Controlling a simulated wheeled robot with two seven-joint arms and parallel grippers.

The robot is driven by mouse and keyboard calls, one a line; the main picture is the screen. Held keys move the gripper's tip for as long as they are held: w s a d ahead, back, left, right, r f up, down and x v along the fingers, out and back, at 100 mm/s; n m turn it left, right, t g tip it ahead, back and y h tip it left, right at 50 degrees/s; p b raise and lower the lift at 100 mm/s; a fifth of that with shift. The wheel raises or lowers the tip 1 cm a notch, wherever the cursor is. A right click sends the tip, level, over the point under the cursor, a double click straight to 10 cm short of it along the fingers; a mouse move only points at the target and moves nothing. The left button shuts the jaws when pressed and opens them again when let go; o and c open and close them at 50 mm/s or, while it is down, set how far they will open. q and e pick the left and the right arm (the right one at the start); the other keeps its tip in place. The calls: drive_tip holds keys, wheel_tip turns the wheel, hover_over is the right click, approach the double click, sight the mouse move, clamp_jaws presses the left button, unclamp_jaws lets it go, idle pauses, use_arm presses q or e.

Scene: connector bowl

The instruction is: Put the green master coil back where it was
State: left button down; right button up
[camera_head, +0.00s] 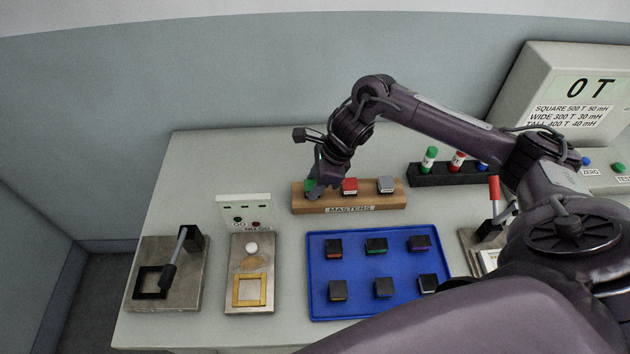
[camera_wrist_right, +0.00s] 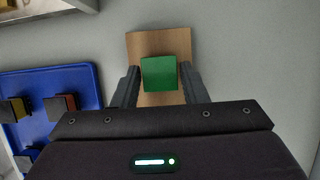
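The green master coil (camera_wrist_right: 159,73) is a small green-topped block at the left end of the wooden MASTERS rack (camera_head: 350,209). It also shows in the head view (camera_head: 310,184), partly covered by my gripper. My right gripper (camera_head: 314,186) reaches down over that end of the rack. In the right wrist view its two fingers (camera_wrist_right: 160,80) flank the coil closely on both sides and look shut on it. The rack's wood shows beneath the coil; whether the coil is fully seated is hidden. My left gripper is not in view.
A red coil (camera_head: 350,186) and a grey coil (camera_head: 386,184) stand on the same rack. A blue tray (camera_head: 357,270) with several dark coils lies in front. A dark stand (camera_head: 446,177) with coloured-capped tubes is at the right. Gauge plates (camera_head: 250,270) sit at the left.

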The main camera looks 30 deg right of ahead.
drive_tip(key=shift+o, duration=1.3)
drive_tip(key=shift+r, duration=0.15)
drive_tip(key=shift+d+r, duration=0.1)
drive_tip(key=shift+r, duration=0.1)
drive_tip(key=b+v, duration=0.1)
drive_tip(key=v, duration=1)
drive_tip(key=shift+r, duration=0.3)
drive_tip(key=shift+d, duration=0.1)
